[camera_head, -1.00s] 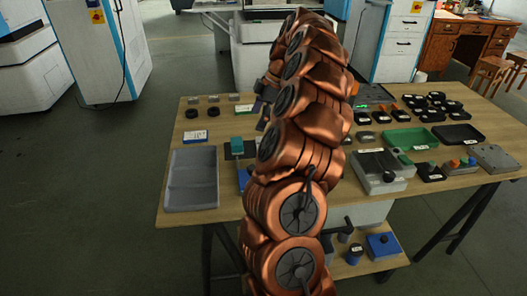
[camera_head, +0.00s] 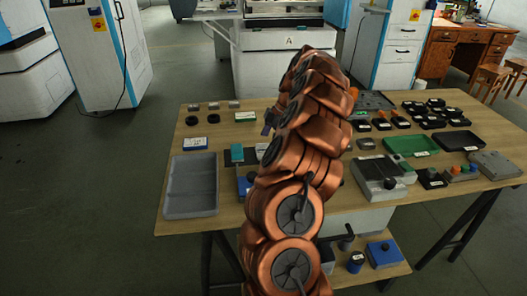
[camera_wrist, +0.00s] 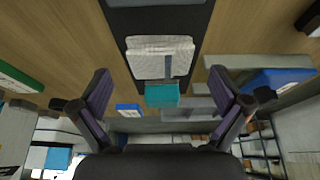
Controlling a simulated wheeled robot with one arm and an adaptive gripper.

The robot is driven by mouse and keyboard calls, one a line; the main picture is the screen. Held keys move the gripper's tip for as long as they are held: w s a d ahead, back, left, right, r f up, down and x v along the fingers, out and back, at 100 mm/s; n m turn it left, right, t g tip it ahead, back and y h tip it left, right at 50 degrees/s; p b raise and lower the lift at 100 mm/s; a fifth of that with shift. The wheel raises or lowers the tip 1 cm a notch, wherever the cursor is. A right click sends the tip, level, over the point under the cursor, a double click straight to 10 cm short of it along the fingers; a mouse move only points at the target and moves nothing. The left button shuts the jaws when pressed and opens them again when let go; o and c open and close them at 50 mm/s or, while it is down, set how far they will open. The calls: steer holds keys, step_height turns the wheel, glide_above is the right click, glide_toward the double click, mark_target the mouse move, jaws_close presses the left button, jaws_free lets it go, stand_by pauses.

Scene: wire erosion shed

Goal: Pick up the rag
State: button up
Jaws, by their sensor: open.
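A pale, textured folded cloth, which looks like the rag (camera_wrist: 150,60), lies on a dark mat (camera_wrist: 199,18) in the wrist view. A teal block (camera_wrist: 162,96) sits right by its lower edge in that picture. My gripper (camera_wrist: 160,88) is open, its two dark fingers spread either side of the teal block, with nothing held. The rag appears ahead of the fingertips, apart from them.
The wooden table (camera_head: 300,214) holds a grey divided tray (camera_head: 191,186) at left. A green tray (camera_head: 411,145), several small black trays and a grey box with a black knob (camera_head: 383,180) stand at right. A blue box (camera_wrist: 276,80) is right of my fingers.

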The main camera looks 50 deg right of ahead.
steer(key=shift+x, duration=1)
steer(key=c, duration=1.1)
steer(key=shift+r, duration=0.1)
steer(key=shift+r, duration=1.6)
steer(key=s+a, duration=0.1)
steer(key=s, duration=0.4)
steer(key=s+a+r+b, duration=0.1)
steer(key=s+a, duration=0.1)
steer(key=s, duration=0.3)
steer(key=s+a+b, duration=0.1)
steer(key=s+a, duration=0.1)
steer(key=s, duration=0.3)
steer(key=shift+s+r, duration=0.15)
steer(key=shift+r, duration=0.15)
